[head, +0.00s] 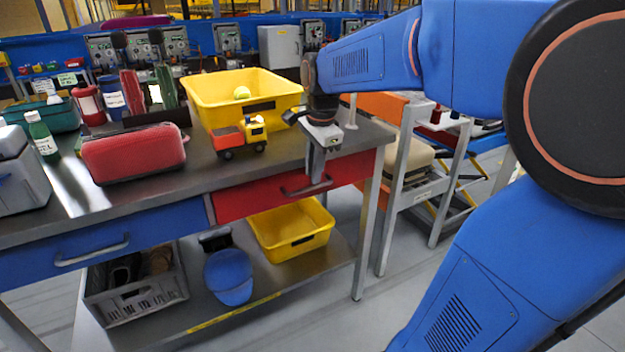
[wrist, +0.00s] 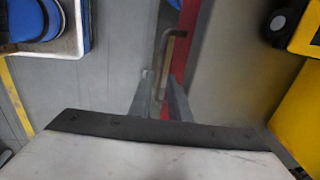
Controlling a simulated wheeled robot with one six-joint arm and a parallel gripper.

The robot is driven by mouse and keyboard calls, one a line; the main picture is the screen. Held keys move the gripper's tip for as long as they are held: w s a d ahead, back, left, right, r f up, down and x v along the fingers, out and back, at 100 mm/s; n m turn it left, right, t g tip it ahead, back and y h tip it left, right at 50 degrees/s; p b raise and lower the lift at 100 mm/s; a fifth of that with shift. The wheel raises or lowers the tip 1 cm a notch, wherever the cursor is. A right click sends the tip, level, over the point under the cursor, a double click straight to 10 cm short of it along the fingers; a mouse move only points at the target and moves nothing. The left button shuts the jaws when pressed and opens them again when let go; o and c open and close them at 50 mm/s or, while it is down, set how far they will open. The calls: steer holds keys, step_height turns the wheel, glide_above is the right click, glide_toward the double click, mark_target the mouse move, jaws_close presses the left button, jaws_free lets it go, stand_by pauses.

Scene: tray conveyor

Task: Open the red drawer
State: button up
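The red drawer (head: 245,203) is under the right part of the workbench top, and its front looks flush with the bench. Its grey bar handle (head: 296,191) shows in the head view, partly hidden by my gripper (head: 317,172). In the wrist view the red drawer front (wrist: 202,30) is a narrow strip, with the handle (wrist: 167,42) in front of it. My gripper's fingers (wrist: 160,82) are apart, one on each side of the handle bar, with small gaps visible. My gripper is open and holds nothing.
A yellow bin (head: 225,92) and a toy truck (head: 238,136) stand on the bench close to my gripper. A blue drawer (head: 90,255) is at the left. A lower shelf (head: 262,284) holds another yellow bin (head: 290,243). Floor in front is clear.

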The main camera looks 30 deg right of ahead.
steer(key=shift+w+f, duration=0.15)
steer(key=shift+f, duration=0.75)
steer(key=shift+w+f, duration=0.15)
steer(key=shift+f, duration=0.7)
steer(key=shift+c, duration=0.3)
jaws_close()
